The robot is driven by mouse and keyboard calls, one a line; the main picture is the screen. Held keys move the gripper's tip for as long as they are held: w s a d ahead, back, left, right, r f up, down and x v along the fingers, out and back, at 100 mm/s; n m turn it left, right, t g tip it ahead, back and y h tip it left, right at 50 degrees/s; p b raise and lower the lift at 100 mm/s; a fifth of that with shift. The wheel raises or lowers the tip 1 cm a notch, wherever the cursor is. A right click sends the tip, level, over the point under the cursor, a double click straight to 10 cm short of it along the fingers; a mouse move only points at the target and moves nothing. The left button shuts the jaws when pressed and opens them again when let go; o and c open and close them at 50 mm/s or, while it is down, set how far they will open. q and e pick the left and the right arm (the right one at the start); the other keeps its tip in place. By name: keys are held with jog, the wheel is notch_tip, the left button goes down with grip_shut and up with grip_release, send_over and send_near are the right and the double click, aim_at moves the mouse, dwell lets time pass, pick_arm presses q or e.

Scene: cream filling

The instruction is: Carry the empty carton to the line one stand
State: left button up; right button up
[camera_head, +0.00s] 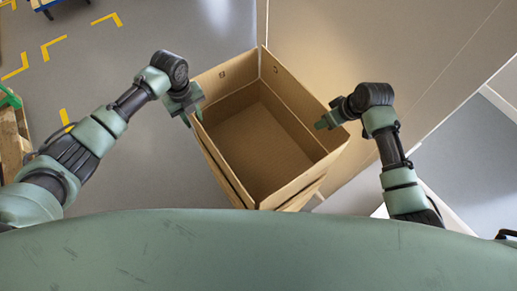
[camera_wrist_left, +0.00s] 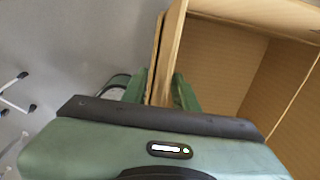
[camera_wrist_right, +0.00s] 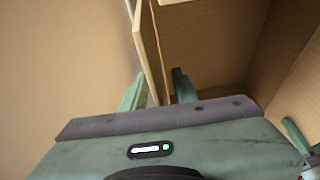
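The empty carton (camera_head: 254,142) is an open-topped brown cardboard box in front of me, with bare inner walls and floor. My left gripper (camera_head: 190,110) is at its left wall. In the left wrist view, the left gripper's fingers (camera_wrist_left: 160,92) are on both sides of that wall and appear closed on it. My right gripper (camera_head: 327,121) is at the right wall. In the right wrist view, the right gripper's fingers (camera_wrist_right: 159,92) are on both sides of that wall and appear closed on it. The carton's underside is hidden.
A broad tan surface (camera_head: 385,45) lies behind and right of the carton. Grey floor (camera_head: 120,60) with yellow corner marks (camera_head: 55,47) is open at left. A wooden pallet-like item (camera_head: 12,135) is at the left edge. A blue-topped item (camera_head: 45,5) is at the top left.

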pick_arm(q)
jog(key=shift+f, duration=0.15)
pick_arm(e)
jog(key=shift+w+f, duration=0.1)
jog(key=shift+f, duration=0.05)
pick_arm(q)
grip_shut()
pick_arm(e)
grip_shut()
dwell(1.0)
